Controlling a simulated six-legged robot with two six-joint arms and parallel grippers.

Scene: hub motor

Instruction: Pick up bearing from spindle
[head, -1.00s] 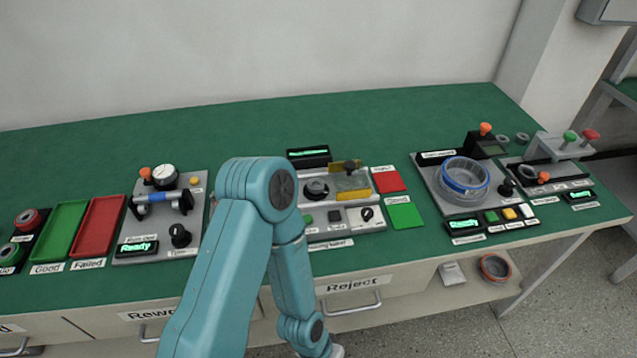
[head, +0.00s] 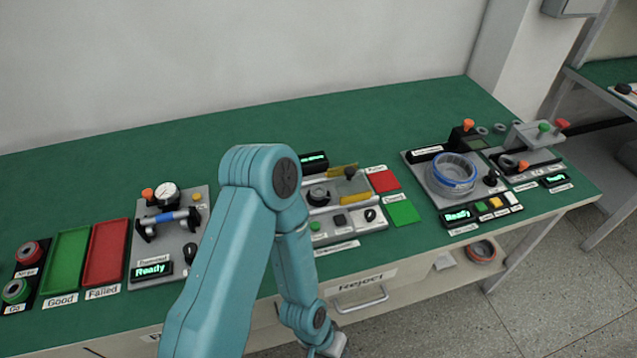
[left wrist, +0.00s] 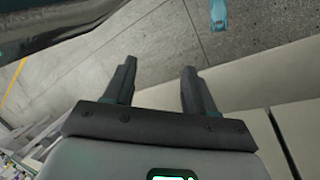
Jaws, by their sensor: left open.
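A dark round ring-like part (head: 318,193), which looks like the bearing on its spindle, sits at the left of the middle grey tester (head: 345,222). It is too small to tell the ring from the spindle. My left arm crosses in front of the bench, and its wrist is low at the bottom edge of the head view, in front of the Reject drawer. In the left wrist view my left gripper (left wrist: 158,75) is open and empty, with grey floor beyond its fingers. It is well away from the tester. My right gripper is not in view.
A winding station with a blue-rimmed stator (head: 451,174) stands right. The back of the bench is clear.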

